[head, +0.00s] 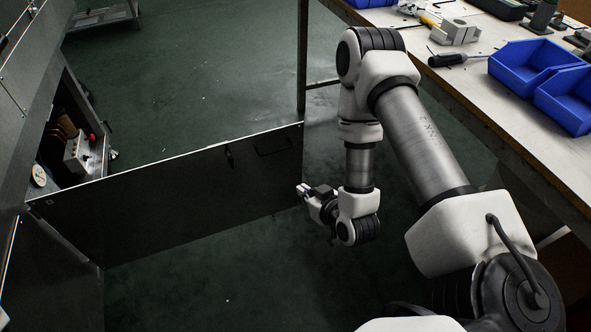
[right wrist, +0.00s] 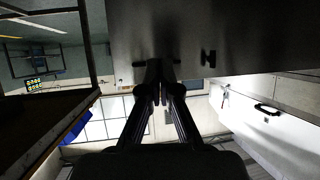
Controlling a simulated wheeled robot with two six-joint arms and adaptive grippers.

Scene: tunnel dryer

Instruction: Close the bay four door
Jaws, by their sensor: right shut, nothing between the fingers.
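The door (head: 180,195) is a flat dark metal panel, hinged at the cabinet on the left and standing wide open across the floor. A black handle (head: 272,145) and a small latch (head: 229,155) sit near its free right end. My right gripper (head: 301,190) is shut and empty, right beside the door's free edge. Whether it touches the door I cannot tell. In the right wrist view, the shut fingers (right wrist: 160,70) point toward a dark panel (right wrist: 240,35) that fills the upper part. My left gripper is not in view.
The open bay (head: 65,140) shows a grey control box (head: 80,152) inside the cabinet. A workbench (head: 470,85) with blue bins (head: 530,66) and a screwdriver (head: 450,60) stands at the right, close to my right arm. Green floor (head: 210,60) is clear behind the door.

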